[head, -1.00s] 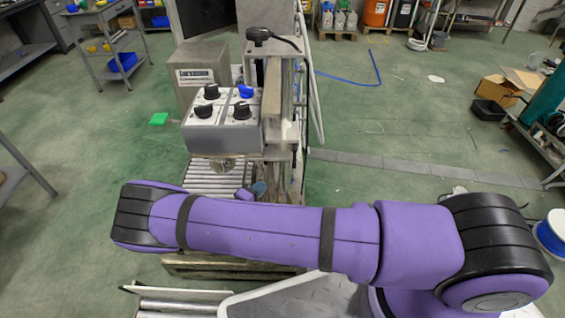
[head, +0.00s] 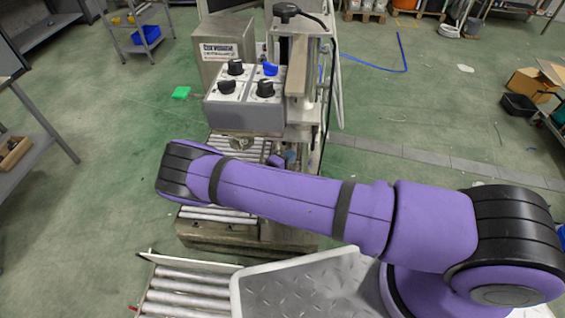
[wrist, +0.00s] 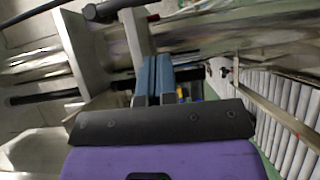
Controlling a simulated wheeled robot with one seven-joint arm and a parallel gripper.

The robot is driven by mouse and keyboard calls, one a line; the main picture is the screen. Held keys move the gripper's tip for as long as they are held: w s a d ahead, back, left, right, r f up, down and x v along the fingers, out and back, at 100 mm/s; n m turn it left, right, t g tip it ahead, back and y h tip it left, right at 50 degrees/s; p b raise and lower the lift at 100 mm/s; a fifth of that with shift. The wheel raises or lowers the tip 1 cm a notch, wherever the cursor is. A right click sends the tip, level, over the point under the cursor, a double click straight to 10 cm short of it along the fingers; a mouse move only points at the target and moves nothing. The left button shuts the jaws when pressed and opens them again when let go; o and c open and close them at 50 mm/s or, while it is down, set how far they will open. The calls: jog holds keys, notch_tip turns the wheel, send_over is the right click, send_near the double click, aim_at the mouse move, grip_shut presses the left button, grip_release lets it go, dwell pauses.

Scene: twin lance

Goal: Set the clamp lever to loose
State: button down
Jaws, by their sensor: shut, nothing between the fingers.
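A black knob with a side lever (head: 288,13) tops the machine's metal column in the head view. I cannot tell whether it is the clamp lever, and no loose mark is readable. My gripper (head: 291,156) shows only in part beyond my purple arm, low beside the column and well below the knob. In the wrist view my gripper (wrist: 158,62) has its two blue-grey fingers side by side, shut and empty. Metal rails and plates of the machine lie close around it. A dark rounded bar (wrist: 112,8) crosses the top left there; I cannot tell if the fingers touch anything.
A grey control box (head: 243,117) with several black knobs and a blue one (head: 270,69) stands left of the column. Rollers (head: 215,214) run beneath it and also show in the wrist view (wrist: 290,115). Green floor (head: 420,115) is open to the right.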

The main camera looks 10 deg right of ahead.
aim_at(313, 141)
jog(key=w+d, duration=0.1)
jog(key=d, duration=0.5)
jog(key=shift+f, duration=0.1)
dwell(0.4)
